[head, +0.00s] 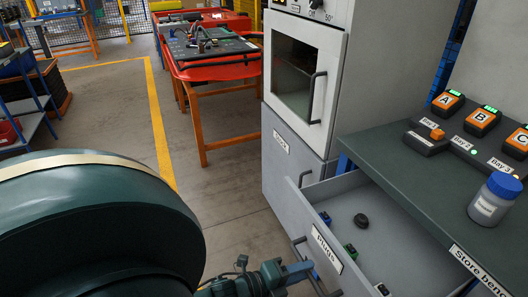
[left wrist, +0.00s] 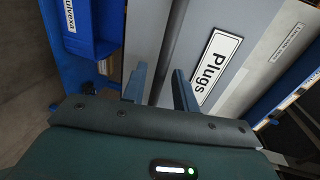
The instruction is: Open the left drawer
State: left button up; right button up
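The drawer labelled "Plugs" (head: 311,221) stands pulled out from under the bench at the lower right in the head view, its inside showing. Its grey front also fills the upper middle of the left wrist view, with the Plugs label (left wrist: 214,66). A dark bar handle (head: 303,245) is on the front. My right gripper is not in view.
Inside the drawer lie a black round piece (head: 361,220) and several small plugs. The bench top (head: 395,160) carries lettered orange devices and a blue-capped jar (head: 494,199). A cabinet with a windowed door (head: 303,80) stands behind. Open floor (head: 235,185) lies left of the drawer.

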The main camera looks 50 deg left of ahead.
pick_arm(q)
jog(key=v, duration=1.1)
jog(key=shift+s, duration=0.25)
jog(key=shift+a+r, duration=0.1)
